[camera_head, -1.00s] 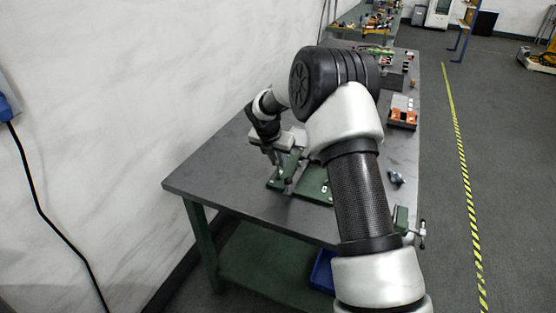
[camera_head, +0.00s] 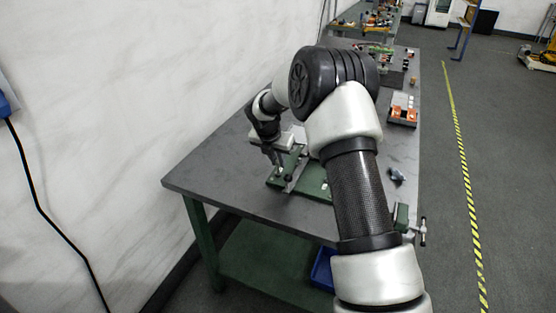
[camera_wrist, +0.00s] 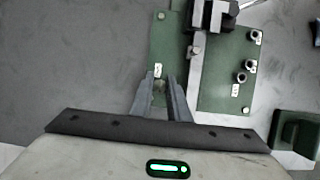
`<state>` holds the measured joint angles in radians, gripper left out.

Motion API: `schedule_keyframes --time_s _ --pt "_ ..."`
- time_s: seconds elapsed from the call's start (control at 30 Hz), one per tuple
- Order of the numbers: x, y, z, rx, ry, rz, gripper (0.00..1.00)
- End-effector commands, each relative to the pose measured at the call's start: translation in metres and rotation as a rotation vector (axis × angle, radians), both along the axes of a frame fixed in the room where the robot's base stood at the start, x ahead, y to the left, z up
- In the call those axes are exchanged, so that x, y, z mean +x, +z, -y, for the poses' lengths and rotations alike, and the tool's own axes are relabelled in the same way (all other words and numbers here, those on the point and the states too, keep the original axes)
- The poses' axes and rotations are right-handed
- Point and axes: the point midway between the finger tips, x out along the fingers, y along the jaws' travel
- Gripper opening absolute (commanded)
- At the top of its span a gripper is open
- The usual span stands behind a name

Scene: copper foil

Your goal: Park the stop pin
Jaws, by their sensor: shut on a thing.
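In the wrist view my gripper (camera_wrist: 160,84) points at the left strip of a green fixture plate (camera_wrist: 170,45). Its fingers are shut on a small part between the tips, which I take to be the stop pin (camera_wrist: 160,88); little of it shows. A white label (camera_wrist: 158,70) lies just beyond the tips. Several round metal sockets (camera_wrist: 250,65) sit on the right part of the plate, away from my gripper. In the head view my gripper (camera_head: 274,158) is over the left end of the fixture (camera_head: 312,180), and the pin cannot be made out there.
A pale metal bar (camera_wrist: 195,80) and a dark clamp block (camera_wrist: 208,14) stand right of my gripper on the fixture. A green block (camera_wrist: 297,132) is at the lower right. In the head view an orange-and-grey tray (camera_head: 402,112) lies farther back; the grey bench top (camera_head: 225,165) is clear at left.

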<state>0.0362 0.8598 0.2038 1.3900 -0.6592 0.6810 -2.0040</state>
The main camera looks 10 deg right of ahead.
Motion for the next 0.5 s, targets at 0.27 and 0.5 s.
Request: schedule_keyframes --time_s 0.27,0.5 --pt "0.0000 -0.0038 0.0000 0.000 0.000 0.000 0.00" --pt "-0.0001 -0.0068 0.0000 0.000 0.000 0.000 0.00"
